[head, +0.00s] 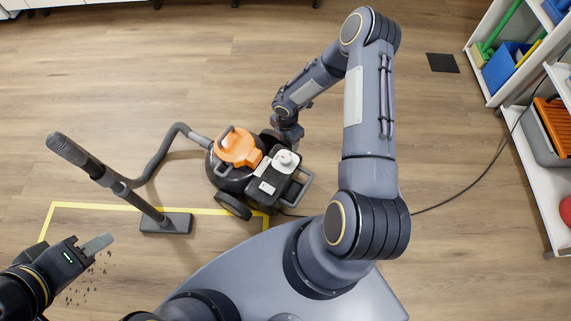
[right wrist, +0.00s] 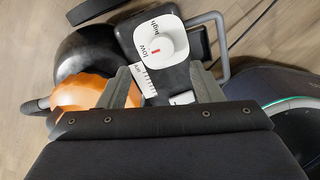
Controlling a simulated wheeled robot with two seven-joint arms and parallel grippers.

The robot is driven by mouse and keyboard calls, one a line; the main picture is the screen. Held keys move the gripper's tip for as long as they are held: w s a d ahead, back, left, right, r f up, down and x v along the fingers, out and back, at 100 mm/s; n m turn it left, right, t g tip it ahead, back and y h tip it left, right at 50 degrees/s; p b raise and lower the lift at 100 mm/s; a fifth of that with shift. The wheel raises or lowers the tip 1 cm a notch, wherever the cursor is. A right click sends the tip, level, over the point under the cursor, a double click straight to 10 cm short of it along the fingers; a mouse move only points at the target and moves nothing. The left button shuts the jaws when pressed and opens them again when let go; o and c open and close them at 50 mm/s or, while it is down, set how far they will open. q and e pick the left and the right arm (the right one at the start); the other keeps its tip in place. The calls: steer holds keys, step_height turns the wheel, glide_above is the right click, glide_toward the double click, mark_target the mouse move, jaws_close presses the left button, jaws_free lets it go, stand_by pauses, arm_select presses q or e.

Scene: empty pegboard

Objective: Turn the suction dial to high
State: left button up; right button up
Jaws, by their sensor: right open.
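The suction dial (head: 285,161) is a white knob on a white plate, on the black top of the vacuum cleaner (head: 229,178). In the right wrist view the dial (right wrist: 154,42) shows the words "low" and "high" and a small red mark on its near side, closer to "low". My right gripper (right wrist: 166,70) is open, its two fingers apart on the near side of the dial, and nothing is between them. In the head view it is largely hidden by my arm, just beyond the dial. My left gripper (head: 98,244) is at lower left, far from the vacuum; its opening is unclear.
The vacuum has an orange cover (head: 238,148), a grey handle (head: 299,188) and a hose (head: 160,155) leading to an upright wand and floor head (head: 166,223). Dark debris (head: 80,288) lies on the floor at lower left. Shelves (head: 545,150) stand right. A cable crosses the floor.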

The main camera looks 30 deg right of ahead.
mark_target(285, 158)
steer(key=shift+n, duration=0.5)
steer(key=f+b, duration=0.1)
steer(key=f, duration=0.6)
steer(key=a+f+b, duration=0.1)
steer(key=f, duration=0.3)
steer(key=shift+s+f+b, duration=0.1)
steer(key=shift+s+b, duration=0.1)
steer(key=shift+b, duration=0.15)
steer(key=c, duration=1)
